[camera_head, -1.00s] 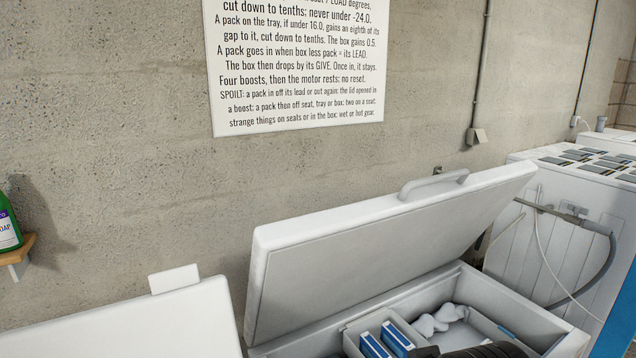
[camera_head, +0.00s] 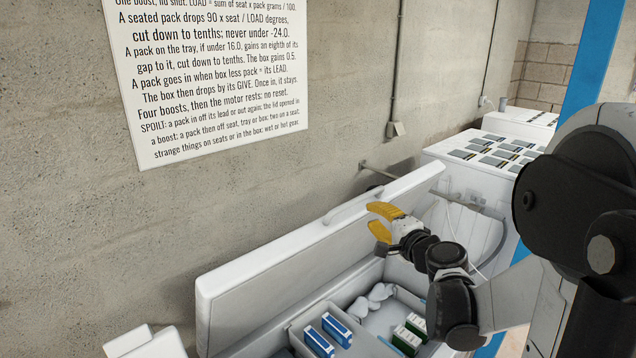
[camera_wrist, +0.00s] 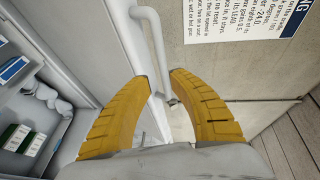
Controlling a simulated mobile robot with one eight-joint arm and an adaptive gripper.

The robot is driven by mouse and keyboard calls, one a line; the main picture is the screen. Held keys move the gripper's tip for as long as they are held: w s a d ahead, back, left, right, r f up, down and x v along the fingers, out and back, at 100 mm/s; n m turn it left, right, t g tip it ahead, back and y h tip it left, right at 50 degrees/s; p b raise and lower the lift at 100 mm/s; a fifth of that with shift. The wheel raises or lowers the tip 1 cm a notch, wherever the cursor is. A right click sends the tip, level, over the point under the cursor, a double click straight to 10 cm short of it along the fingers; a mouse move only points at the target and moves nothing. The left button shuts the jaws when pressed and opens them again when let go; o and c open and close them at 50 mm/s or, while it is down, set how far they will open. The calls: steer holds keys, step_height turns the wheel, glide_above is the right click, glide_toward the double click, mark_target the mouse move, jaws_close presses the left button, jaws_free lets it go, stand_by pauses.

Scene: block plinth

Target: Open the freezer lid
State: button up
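The white freezer lid (camera_head: 290,270) stands raised, its grey inner face towards me. Its white handle (camera_head: 350,205) runs along the top edge and also shows in the wrist view (camera_wrist: 153,40). The freezer box (camera_head: 265,345) below is uncovered. My gripper (camera_head: 378,222) has yellow fingers and is up near the lid's top edge, by the right end of the handle. In the wrist view my gripper (camera_wrist: 160,82) has its fingers apart, with nothing held between them. The handle and lid edge lie beyond the tips; I cannot tell whether a finger touches the lid.
Inside the freezer are blue packs (camera_head: 327,335), white lumps (camera_head: 370,300) and green-and-white boxes (camera_head: 411,333). A concrete wall with a notice (camera_head: 205,75) stands close behind the lid. A white cabinet (camera_head: 480,165) with hoses is at the right. Another white lid (camera_head: 145,343) is at lower left.

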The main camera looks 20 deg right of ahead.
mark_target(360, 201)
steer(key=shift+m, duration=0.3)
steer(key=w, duration=0.3)
steer(key=w+d, duration=0.1)
steer(key=w, duration=0.3)
steer(key=w+f, duration=0.1)
steer(key=w, duration=0.2)
steer(key=shift+w+d+f, duration=0.1)
steer(key=shift+w+d, duration=0.15)
steer(key=shift+w, duration=0.1)
